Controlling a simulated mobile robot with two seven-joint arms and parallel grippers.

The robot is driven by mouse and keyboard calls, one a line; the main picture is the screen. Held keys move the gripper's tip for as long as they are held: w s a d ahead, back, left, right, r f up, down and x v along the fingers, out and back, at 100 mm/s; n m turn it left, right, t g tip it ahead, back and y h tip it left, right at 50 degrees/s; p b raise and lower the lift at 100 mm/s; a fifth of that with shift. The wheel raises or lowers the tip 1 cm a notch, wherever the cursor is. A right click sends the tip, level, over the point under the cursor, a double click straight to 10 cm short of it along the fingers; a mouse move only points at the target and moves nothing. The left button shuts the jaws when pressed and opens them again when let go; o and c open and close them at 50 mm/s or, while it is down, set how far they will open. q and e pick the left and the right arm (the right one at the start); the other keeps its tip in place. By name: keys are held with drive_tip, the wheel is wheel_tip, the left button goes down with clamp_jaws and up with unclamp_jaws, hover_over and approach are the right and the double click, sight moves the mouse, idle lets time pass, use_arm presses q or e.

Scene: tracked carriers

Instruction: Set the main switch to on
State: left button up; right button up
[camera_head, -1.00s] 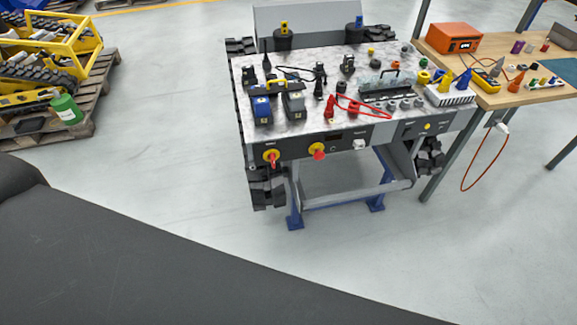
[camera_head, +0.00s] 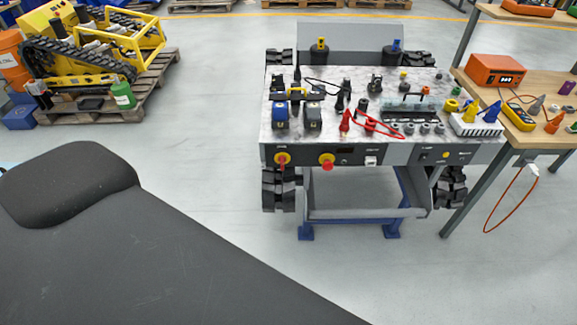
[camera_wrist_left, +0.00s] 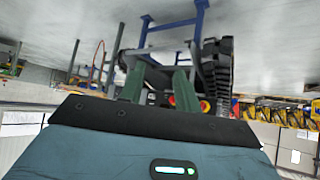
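The main switch (camera_head: 282,159) is a red handle on a yellow round plate at the left end of the carrier's dark front panel (camera_head: 400,155). Its handle appears to point down. A red mushroom button (camera_head: 327,162) on a yellow ring sits to its right. In the upside-down left wrist view the switch (camera_wrist_left: 205,105) shows small, beyond the fingers. My left gripper (camera_wrist_left: 160,72) has two green fingers standing apart with nothing between them, well short of the panel. The head view shows neither gripper.
The carrier's grey top (camera_head: 340,85) holds several connectors, cables and two battery-like blocks. A wooden bench (camera_head: 540,135) with an orange box (camera_head: 496,71) adjoins on the right. A pallet (camera_head: 140,100) with a yellow tracked machine stands at left. Floor before the carrier is clear.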

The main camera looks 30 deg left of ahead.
use_arm(q)
drive_tip(key=w+a+f+y+b, duration=0.2)
drive_tip(key=w+a+f+b, duration=0.1)
drive_tip(key=w+f+b, duration=0.5)
drive_tip(key=n+t+y+b, duration=0.6)
drive_tip(key=n+y+b, duration=0.25)
drive_tip(key=b, duration=0.35)
approach(282, 166)
drive_tip(key=w+a+f, duration=0.1)
drive_tip(key=w, duration=0.1)
drive_tip(key=shift+w+a+r+y, duration=0.2)
drive_tip(key=shift+w+r+y, duration=0.25)
use_arm(e)
drive_tip(key=s+f+g, duration=0.1)
drive_tip(key=s+f, duration=0.2)
drive_tip(key=f, duration=0.7)
drive_tip(key=s+f+g, duration=0.1)
drive_tip(key=s+f, duration=0.2)
drive_tip(key=f, duration=0.7)
drive_tip(key=shift+s+a+f+g, duration=0.2)
drive_tip(key=shift+a+f+g, duration=0.1)
drive_tip(key=shift+a+f, duration=0.15)
use_arm(q)
drive_tip(key=shift+x, duration=3.8)
use_arm(e)
drive_tip(key=shift+s+f, duration=0.1)
drive_tip(key=shift+s, duration=0.1)
use_arm(q)
clamp_jaws()
